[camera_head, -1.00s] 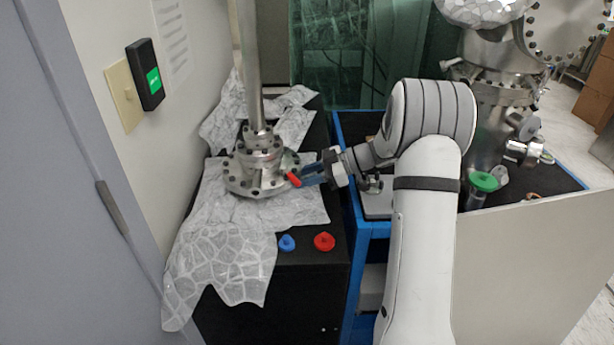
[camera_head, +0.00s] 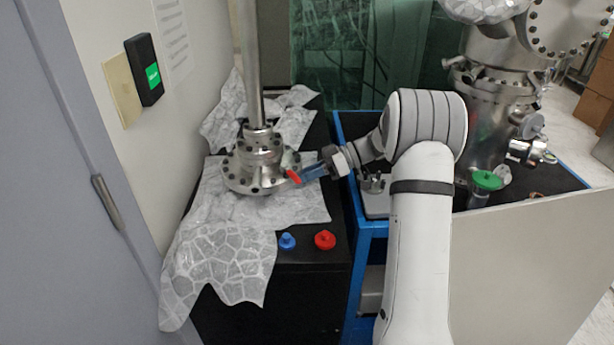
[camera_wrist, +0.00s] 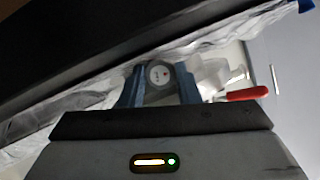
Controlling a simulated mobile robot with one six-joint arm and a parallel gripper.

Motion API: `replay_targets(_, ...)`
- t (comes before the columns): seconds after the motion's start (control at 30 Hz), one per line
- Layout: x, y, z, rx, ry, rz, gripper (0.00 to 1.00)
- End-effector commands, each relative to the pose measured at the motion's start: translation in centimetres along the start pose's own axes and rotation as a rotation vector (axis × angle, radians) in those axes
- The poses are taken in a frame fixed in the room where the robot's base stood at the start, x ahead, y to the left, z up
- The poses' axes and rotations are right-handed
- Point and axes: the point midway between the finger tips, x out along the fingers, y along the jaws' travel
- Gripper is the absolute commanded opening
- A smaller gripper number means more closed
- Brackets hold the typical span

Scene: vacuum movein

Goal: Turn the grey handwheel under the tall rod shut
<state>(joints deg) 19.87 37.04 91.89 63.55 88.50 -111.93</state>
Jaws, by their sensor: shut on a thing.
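The tall metal rod (camera_head: 250,65) stands upright on a bolted round flange (camera_head: 245,180) on the bench at left. My gripper (camera_head: 305,173) reaches in from the right at the flange's right side, beside a red lever (camera_head: 293,176). The red lever (camera_wrist: 247,94) shows to the right of the fingers. In the head view the handwheel is hidden by the fingers.
Crumpled foil (camera_head: 225,260) lies under and around the flange. A blue knob (camera_head: 287,242) and a red knob (camera_head: 325,240) lie on the black bench top in front. A wall (camera_head: 95,45) with a black box is close at left. A blue-framed cart (camera_head: 365,228) stands at right.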

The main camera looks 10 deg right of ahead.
Motion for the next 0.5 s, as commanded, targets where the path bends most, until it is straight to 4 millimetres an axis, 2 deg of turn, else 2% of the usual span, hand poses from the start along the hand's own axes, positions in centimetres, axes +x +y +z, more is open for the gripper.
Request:
replay_targets(0.27, -0.09, 0.02, -0.09, 0.002, 0.000, 0.001, 0.07)
replay_targets(0.3, -0.09, 0.02, -0.08, 0.002, 0.000, 0.001, 0.32)
replay_targets(0.5, -0.10, 0.02, -0.04, 0.002, 0.000, 0.001, 0.48)
